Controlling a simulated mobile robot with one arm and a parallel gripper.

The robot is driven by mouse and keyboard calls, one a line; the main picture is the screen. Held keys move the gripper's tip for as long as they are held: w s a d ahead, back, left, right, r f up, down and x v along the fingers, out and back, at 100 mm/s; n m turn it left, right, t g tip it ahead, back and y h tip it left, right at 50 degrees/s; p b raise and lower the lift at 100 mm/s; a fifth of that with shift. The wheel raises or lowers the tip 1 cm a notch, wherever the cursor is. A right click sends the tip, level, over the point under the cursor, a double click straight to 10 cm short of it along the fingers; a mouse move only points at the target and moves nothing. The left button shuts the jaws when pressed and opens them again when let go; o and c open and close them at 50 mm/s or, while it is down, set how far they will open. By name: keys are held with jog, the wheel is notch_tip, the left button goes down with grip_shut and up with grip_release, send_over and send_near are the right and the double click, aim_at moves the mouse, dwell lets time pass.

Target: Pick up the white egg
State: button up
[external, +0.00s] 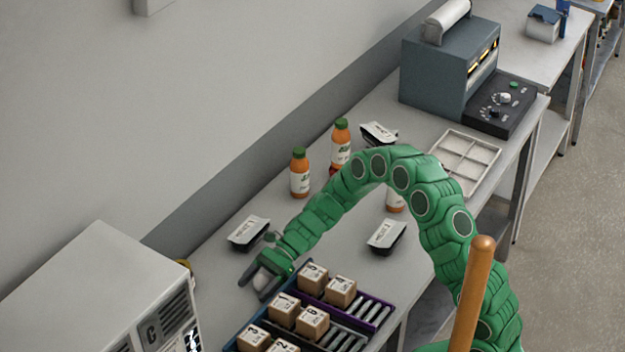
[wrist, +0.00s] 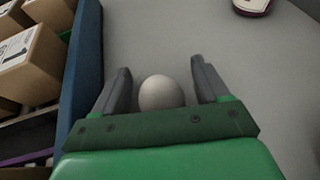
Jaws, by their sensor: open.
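The white egg (wrist: 161,93) lies on the grey table between the two fingers of my gripper (wrist: 160,85) in the wrist view. The fingers are open, with a small gap on each side of the egg. The egg's near side is partly hidden by the gripper's palm. In the external view my gripper (external: 257,278) is low over the table, left of the box tray, and the egg (external: 262,280) shows as a small pale shape between the fingers.
A tray with cardboard boxes (external: 312,278) stands just right of my gripper; its blue wall (wrist: 84,60) is close in the wrist view. Black-and-white packs (external: 248,233), orange bottles (external: 300,174) and a white divided tray (external: 466,160) stand farther along. A grey machine (external: 100,285) is at left.

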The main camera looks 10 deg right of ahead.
jog(key=shift+c, duration=0.4)
jog(key=c, duration=0.7)
jog(key=shift+r, duration=0.15)
jog(key=shift+r, duration=0.6)
jog(key=s+d+r, duration=0.8)
jog(key=d+r, duration=0.3)
jog(key=shift+s+r, duration=0.3)
jog(key=shift+s, duration=0.05)
